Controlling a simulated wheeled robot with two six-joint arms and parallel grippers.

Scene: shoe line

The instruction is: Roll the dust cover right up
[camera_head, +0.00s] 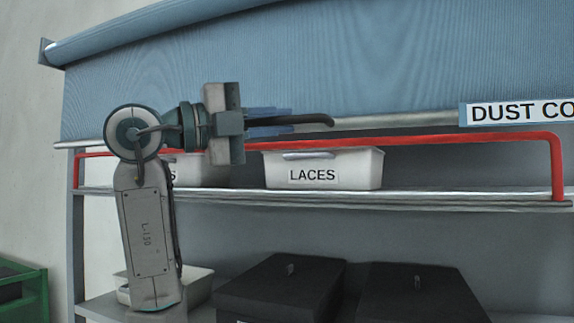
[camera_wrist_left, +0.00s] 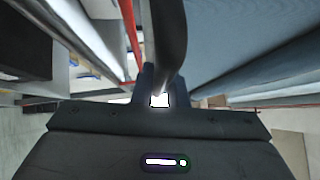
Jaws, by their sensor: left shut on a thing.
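The blue dust cover (camera_head: 330,60) hangs from a roller (camera_head: 130,35) at the top of the rack, and its lower edge bar (camera_head: 400,121) sits just above the red rail. A label reading "DUST CO" (camera_head: 520,111) is on the cover's lower edge. My left gripper (camera_head: 270,122) is at the cover's lower edge, shut on a dark curved handle (camera_head: 318,120). The handle also shows in the left wrist view (camera_wrist_left: 170,40), running away between the fingers. The cover fabric (camera_wrist_left: 250,40) is at the right of that view. My right gripper is not in view.
A red rail (camera_head: 450,138) runs along the front of the upper shelf (camera_head: 400,198). A white bin labelled LACES (camera_head: 350,166) stands behind it. Dark lidded boxes (camera_head: 285,285) and a pale bin (camera_head: 195,287) are on the lower shelf. A green crate (camera_head: 35,300) is at lower left.

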